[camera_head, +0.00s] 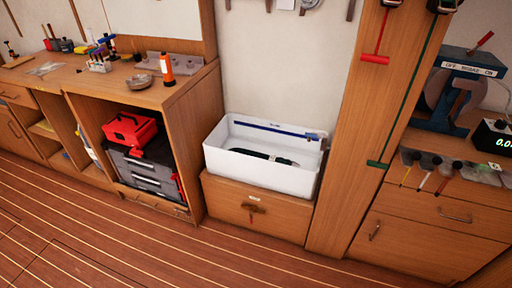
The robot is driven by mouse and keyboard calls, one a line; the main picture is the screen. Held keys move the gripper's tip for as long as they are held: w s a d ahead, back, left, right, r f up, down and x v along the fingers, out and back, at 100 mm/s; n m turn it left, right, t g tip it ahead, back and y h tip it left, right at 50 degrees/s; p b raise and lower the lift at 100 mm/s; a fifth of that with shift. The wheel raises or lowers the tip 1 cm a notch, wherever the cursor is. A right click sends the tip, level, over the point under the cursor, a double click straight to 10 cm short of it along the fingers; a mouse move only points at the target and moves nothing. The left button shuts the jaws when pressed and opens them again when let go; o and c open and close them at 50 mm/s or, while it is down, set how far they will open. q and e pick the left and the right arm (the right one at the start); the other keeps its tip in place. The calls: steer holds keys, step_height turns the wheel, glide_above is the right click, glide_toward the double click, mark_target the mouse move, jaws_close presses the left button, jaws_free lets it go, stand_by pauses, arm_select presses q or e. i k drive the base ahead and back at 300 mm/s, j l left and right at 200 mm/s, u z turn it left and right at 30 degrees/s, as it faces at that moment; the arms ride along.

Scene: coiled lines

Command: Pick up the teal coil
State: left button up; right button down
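I cannot make out a teal coil in the head view. A white open bin (221,158) stands on a low wooden drawer unit in the middle. A dark elongated item (262,156) with a greenish end lies in it; I cannot tell what it is. A dark green line (405,90) runs down the wooden post to a green bar (377,164). A shorter red line with a red bar (375,59) hangs to its left. Neither of my grippers is in view.
A wooden workbench (100,82) at left carries tools, an orange bottle (167,70) and a shallow dish (138,82). A red toolbox (130,129) sits on grey cases beneath. A blue machine (450,95) stands at right above drawers. The plank floor (150,245) in front is clear.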

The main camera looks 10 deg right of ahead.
mark_target(273, 158)
steer(key=i+j, duration=0.1)
steer(key=i, duration=0.85)
